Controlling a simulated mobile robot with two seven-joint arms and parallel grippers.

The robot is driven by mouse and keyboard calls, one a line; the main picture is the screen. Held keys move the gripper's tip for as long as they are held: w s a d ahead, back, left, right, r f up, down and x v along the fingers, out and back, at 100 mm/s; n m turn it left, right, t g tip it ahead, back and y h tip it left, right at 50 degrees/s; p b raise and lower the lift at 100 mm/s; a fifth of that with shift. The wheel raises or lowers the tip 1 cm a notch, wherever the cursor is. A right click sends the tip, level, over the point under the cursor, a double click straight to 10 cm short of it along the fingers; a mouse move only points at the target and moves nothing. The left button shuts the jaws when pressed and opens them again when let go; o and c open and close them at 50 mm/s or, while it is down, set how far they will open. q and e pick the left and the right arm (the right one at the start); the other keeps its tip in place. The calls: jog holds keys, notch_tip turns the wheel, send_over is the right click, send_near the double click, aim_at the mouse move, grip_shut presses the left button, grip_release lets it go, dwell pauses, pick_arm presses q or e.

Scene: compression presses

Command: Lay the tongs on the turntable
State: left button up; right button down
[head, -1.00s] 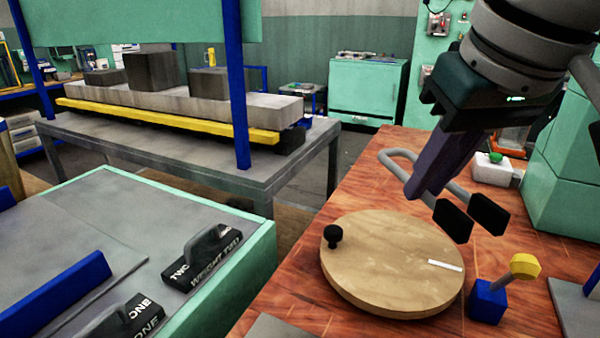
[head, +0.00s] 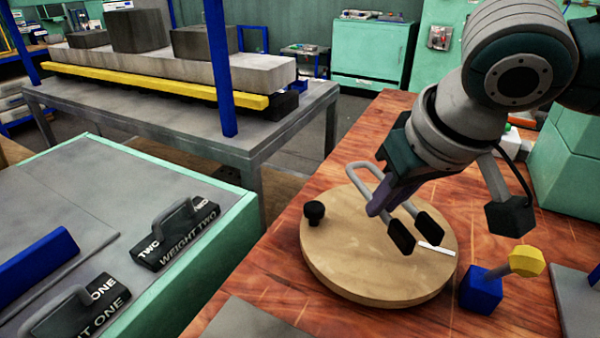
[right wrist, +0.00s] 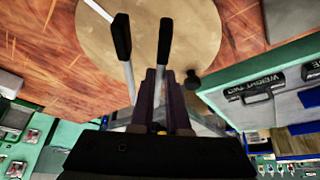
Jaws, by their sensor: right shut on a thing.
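The tongs (head: 362,172) are a grey U-shaped bar with two black tips. My right gripper (head: 380,207) is shut on the tongs and holds them over the turntable (head: 345,262), a round wooden disc with a black knob and a white mark. Whether the tongs touch the disc I cannot tell. In the right wrist view, the tongs (right wrist: 124,45) stick out from between the purple fingers (right wrist: 157,95), black tips over the turntable (right wrist: 185,25). The fingers hide part of the tongs. My left gripper is not in view.
A blue block with a yellow knob (head: 484,289) stands right of the turntable on the red wooden bench (head: 400,115). A green-edged table with two black weights (head: 180,235) is at the left. Green boxes (head: 565,165) stand at the back right.

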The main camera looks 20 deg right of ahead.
notch_tip(320, 180, down, 4)
jog(key=shift+f+b, duration=0.25)
jog(key=shift+b, duration=0.35)
jog(key=shift+f, duration=0.15)
jog(key=shift+f, duration=0.15)
jog(key=c, duration=0.9)
grip_release()
